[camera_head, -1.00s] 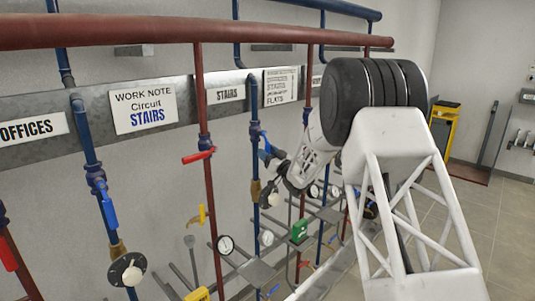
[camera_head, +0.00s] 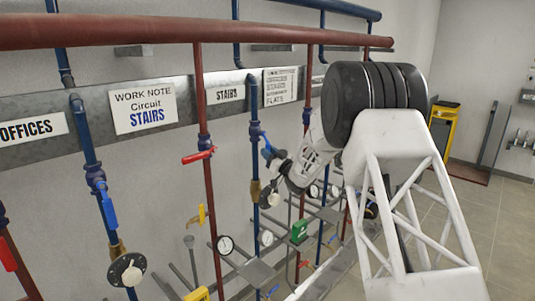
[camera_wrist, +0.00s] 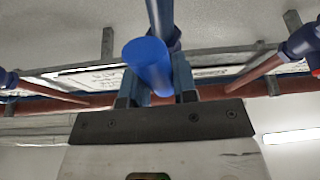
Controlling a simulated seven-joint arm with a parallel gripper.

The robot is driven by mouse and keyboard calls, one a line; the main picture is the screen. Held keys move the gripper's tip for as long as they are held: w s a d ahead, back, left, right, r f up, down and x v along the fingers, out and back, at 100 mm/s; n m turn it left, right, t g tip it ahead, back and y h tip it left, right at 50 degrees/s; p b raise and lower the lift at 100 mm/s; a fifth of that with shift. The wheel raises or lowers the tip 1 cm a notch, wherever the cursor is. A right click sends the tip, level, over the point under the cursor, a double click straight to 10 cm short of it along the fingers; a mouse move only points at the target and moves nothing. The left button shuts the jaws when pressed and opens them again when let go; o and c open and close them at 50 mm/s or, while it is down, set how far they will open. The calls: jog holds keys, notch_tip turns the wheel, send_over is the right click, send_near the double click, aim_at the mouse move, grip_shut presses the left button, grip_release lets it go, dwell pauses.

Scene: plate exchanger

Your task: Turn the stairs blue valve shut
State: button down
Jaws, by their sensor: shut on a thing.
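The stairs blue valve (camera_head: 254,134) sits on the blue pipe just right of the STAIRS sign (camera_head: 226,94). Its blue handle (camera_head: 266,147) sticks out toward my gripper (camera_head: 272,158). In the wrist view the round end of the blue handle (camera_wrist: 148,64) stands between the two fingers of my gripper (camera_wrist: 156,90). The fingers are shut on it. The valve body is mostly hidden behind the handle in the wrist view. The exact turn of the handle is hard to tell.
A red-handled valve (camera_head: 199,156) is on the red pipe to the left. Another blue valve handle (camera_head: 108,207) hangs further left, below the work note (camera_head: 144,110). Gauges (camera_head: 225,245) and a green box (camera_head: 299,231) are below. Open floor (camera_head: 505,225) lies at right.

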jog(key=w+d+r+n+g, duration=0.2)
jog(key=r+n+g, duration=0.1)
jog(key=n, duration=0.7)
jog(key=w+d+r+n+g, duration=0.2)
jog(key=w+r+n+g, duration=0.1)
jog(key=n, duration=0.8)
jog(key=shift+d+r+g, duration=0.4)
jog(key=shift+r+g, duration=0.4)
jog(key=shift+g, duration=0.4)
jog(key=c, duration=0.9)
grip_release()
jog(key=shift+s, duration=0.1)
jog(key=v, duration=0.7)
jog(key=shift+s+d, duration=0.15)
jog(key=shift+d, duration=0.2)
jog(key=shift+f, duration=0.1)
